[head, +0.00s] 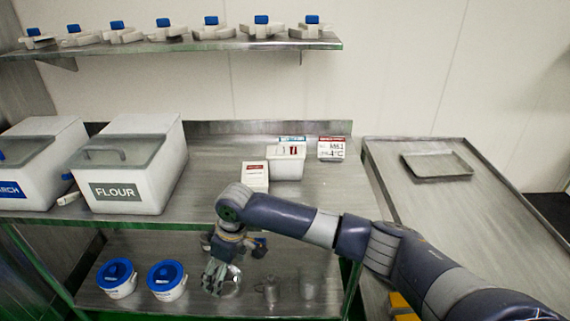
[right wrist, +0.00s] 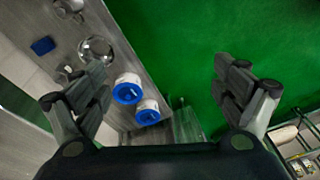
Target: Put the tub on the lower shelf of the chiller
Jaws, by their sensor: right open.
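Two white tubs with blue lids stand side by side on the lower shelf of the table in the head view, the left tub (head: 117,280) and the right tub (head: 167,281). They also show in the right wrist view, one tub (right wrist: 127,89) and the other tub (right wrist: 147,111). My right gripper (head: 216,276) is open and empty, to the right of the tubs at the lower shelf's front. In the right wrist view the fingers of my right gripper (right wrist: 162,82) are spread wide with nothing between them. My left gripper is out of view. No chiller can be made out.
A steel bowl (head: 232,282) and steel cups (head: 270,290) are on the lower shelf (head: 205,305). A side table (head: 470,230) holds a tray (head: 440,164).

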